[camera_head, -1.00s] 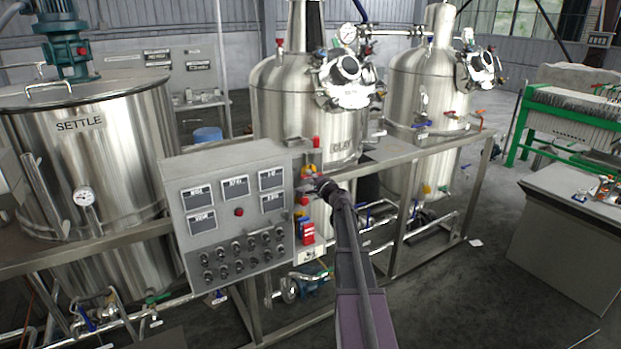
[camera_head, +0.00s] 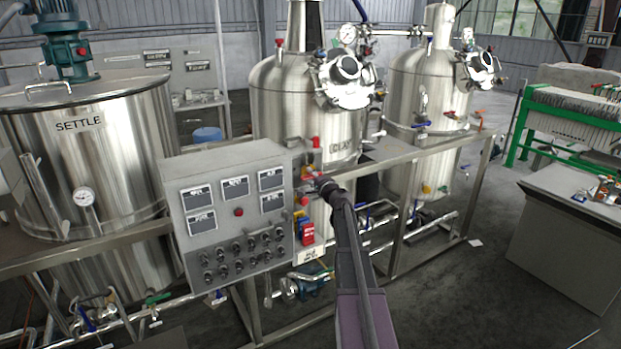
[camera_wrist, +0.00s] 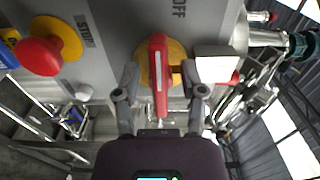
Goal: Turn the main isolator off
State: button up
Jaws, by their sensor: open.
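The main isolator is a red handle (camera_wrist: 158,60) on a yellow round plate (camera_wrist: 176,52), set on a grey panel face. In the wrist view the handle runs up and down the picture, and an OFF label (camera_wrist: 180,9) stands above and right of it. My gripper (camera_wrist: 161,78) is open, with one finger on each side of the handle. I cannot tell whether either finger touches it. In the head view my gripper (camera_head: 317,183) is at the panel's right side and hides most of the isolator.
A red mushroom button (camera_wrist: 40,56) on a yellow plate sits left of the isolator, beside a STOP label (camera_wrist: 86,31). A light-faced box (camera_wrist: 213,68) is close on the right. The control box (camera_head: 230,165) stands left of my gripper; steel tanks (camera_head: 290,100) rise behind.

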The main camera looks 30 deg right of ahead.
jog(key=s, duration=1.2)
jog(key=shift+a, duration=0.1)
dwell(0.5)
jog(key=s+a+f+n+g+y, duration=0.25)
jog(key=a+f+n+g, duration=0.2)
jog(key=a, duration=0.85)
jog(key=s+a+f+n+g+y, duration=0.1)
jog(key=a+f+n+g+y, duration=0.4)
jog(key=a, duration=0.8)
jog(key=s+a+f+n+g+h, duration=0.3)
jog(key=s+a+f+n+g, duration=0.1)
jog(key=s, duration=0.5)
jog(key=s+a+f+n+g+h, duration=0.4)
jog(key=s+a+f, duration=0.1)
jog(key=s, duration=0.3)
jog(key=shift+s+a, duration=0.4)
jog(key=shift+a, duration=0.5)
